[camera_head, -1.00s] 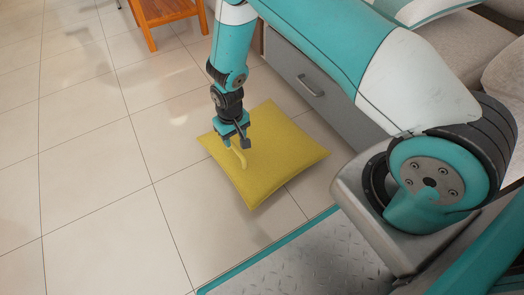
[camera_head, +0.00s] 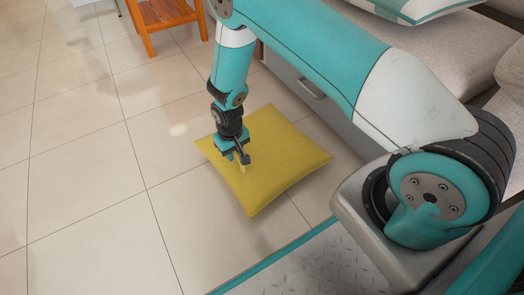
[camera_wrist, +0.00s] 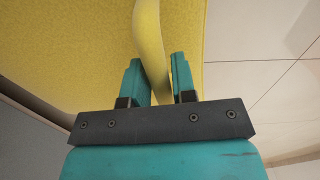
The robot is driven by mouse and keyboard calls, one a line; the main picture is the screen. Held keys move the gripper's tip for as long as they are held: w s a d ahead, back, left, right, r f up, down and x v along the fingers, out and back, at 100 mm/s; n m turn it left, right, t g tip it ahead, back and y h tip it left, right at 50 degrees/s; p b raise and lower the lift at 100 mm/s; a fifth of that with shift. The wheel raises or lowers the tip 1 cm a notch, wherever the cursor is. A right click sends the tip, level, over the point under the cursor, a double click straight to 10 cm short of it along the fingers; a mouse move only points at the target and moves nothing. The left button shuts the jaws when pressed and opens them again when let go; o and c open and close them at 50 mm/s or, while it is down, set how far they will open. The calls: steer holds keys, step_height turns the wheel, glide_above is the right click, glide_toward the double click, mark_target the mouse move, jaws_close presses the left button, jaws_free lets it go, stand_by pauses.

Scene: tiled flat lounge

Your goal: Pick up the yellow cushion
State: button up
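The yellow cushion (camera_head: 285,160) lies flat on the tiled floor in the head view. A narrow yellow strap stands up from it under my gripper (camera_head: 238,158). My gripper points down over the left part of the cushion. In the wrist view the strap (camera_wrist: 150,35) runs down between the two teal fingers of my gripper (camera_wrist: 158,72), with a narrow gap visible beside the right finger. The fingers look open around the strap. The cushion (camera_wrist: 60,45) fills the upper left of that view. The strap's lower end is hidden behind the gripper.
A grey drawer unit (camera_head: 310,90) stands close behind the cushion, with a light sofa (camera_head: 440,60) at upper right. A wooden stool (camera_head: 160,15) is at the top. The floor (camera_head: 90,190) to the left is clear.

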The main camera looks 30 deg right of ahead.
jaws_close()
